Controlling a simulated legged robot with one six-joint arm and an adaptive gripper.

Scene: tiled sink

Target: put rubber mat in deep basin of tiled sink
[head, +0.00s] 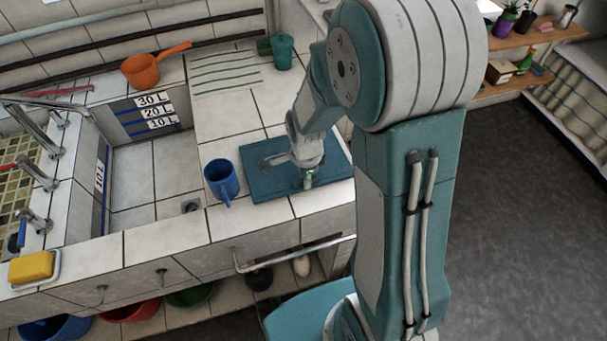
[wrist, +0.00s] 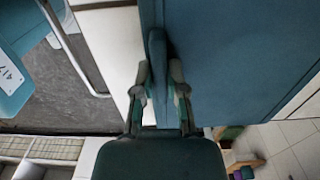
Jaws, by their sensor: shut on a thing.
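The rubber mat (head: 262,184) is a flat blue rectangle on the tiled counter, right of the deep basin (head: 140,172), which has litre marks on its walls. My gripper (head: 307,178) is over the mat's front part, pointing down. In the wrist view my gripper (wrist: 160,78) is shut on a raised blue strip of the mat, whose broad blue face (wrist: 235,60) fills the right side. The mat looks flat on the counter; whether any of it is lifted I cannot tell.
A blue mug (head: 221,178) stands on the counter between basin and mat. An orange pan (head: 146,71) and a teal cup (head: 282,50) are behind. A yellow sponge (head: 32,266) lies front left. A metal rail (head: 290,254) runs along the front. The deep basin's floor looks clear.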

